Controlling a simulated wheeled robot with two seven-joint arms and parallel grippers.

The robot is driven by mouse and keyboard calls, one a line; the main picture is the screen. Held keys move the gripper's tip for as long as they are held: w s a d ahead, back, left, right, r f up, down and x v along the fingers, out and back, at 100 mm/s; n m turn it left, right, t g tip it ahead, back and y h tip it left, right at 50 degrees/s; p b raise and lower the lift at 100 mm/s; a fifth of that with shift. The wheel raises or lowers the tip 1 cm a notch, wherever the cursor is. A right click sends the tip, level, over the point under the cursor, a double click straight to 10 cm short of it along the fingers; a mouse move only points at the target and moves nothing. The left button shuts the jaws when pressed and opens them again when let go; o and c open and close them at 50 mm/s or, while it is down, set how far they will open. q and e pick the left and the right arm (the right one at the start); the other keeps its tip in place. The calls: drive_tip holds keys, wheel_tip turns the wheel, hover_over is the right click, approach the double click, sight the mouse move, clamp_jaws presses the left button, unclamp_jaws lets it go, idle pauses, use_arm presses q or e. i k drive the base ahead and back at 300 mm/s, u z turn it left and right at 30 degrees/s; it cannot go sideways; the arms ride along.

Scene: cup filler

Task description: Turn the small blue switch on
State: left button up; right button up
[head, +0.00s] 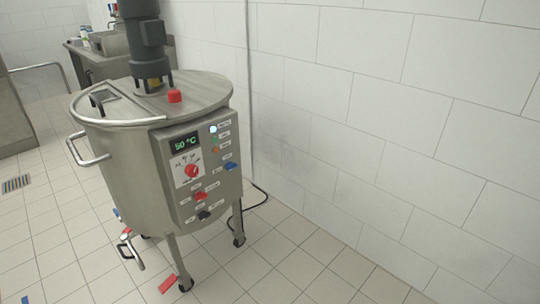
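A small blue switch (230,166) sits on the right side of the control panel (184,217) of a steel tank. Its exact position, on or off, is too small to tell. The panel also carries a display reading 50 °C (186,143), a red knob on a white plate (191,170), a red switch (200,196) and a black switch (203,214). A lit blue-white lamp (213,129) is at the panel's upper right. Neither of my grippers is in the head view.
The steel tank (130,170) stands on wheeled legs beside a white tiled wall (380,120). A side handle (85,150) sticks out left, and a valve pipe (132,250) hangs low. Tiled floor in front is mostly clear, with a red piece (167,284) near the legs.

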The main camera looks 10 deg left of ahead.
sight(230, 166)
drive_tip(key=u, duration=0.4)
drive_tip(key=i, duration=0.95)
drive_tip(key=u, duration=0.65)
